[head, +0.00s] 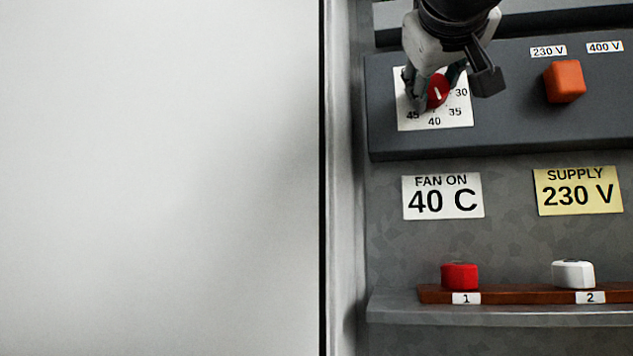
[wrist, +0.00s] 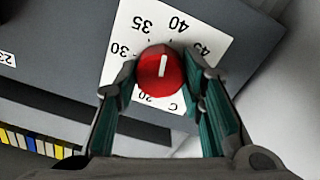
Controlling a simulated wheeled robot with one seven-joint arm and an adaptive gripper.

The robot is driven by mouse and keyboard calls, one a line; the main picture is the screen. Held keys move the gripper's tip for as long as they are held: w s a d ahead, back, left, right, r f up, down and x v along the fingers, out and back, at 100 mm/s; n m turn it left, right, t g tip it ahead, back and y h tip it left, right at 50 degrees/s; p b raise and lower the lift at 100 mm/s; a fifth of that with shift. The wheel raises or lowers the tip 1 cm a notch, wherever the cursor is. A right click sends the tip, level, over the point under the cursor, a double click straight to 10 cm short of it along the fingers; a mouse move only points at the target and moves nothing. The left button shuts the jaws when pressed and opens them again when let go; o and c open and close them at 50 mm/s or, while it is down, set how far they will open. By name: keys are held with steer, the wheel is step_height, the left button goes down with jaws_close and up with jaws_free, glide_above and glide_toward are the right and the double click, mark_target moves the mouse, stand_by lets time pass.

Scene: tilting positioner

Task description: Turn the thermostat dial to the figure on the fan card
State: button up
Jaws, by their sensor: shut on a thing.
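The red thermostat dial (head: 438,91) sits on a white scale plate (head: 405,123) on the dark panel, partly hidden by my gripper in the head view. My gripper (wrist: 160,77) is shut on the dial (wrist: 155,83), with one finger on each side of it. In the wrist view, which is turned upside down, the dial's white line points between 35 and 40, a little nearer 40. The scale plate (wrist: 125,62) shows 30, 35, 40 and 45, with 20 partly covered. The fan card (head: 442,212) reads FAN ON 40 C.
An orange supply knob (head: 565,82) sits right of the dial, below the 230 V and 400 V labels. A yellow card (head: 578,208) reads SUPPLY 230 V. A red button (head: 460,277) and a white button (head: 573,274) stand on a low ledge. A pale wall fills the left.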

steer(key=shift+f+m+b, duration=0.15)
steer(key=shift+m+b, duration=0.2)
steer(key=shift+m, duration=0.85)
steer(key=o, duration=1.1)
steer(key=shift+o, duration=0.2)
steer(key=shift+s+a, duration=0.1)
steer(key=shift+s, duration=0.2)
steer(key=v, duration=1.1)
steer(key=shift+s, duration=0.15)
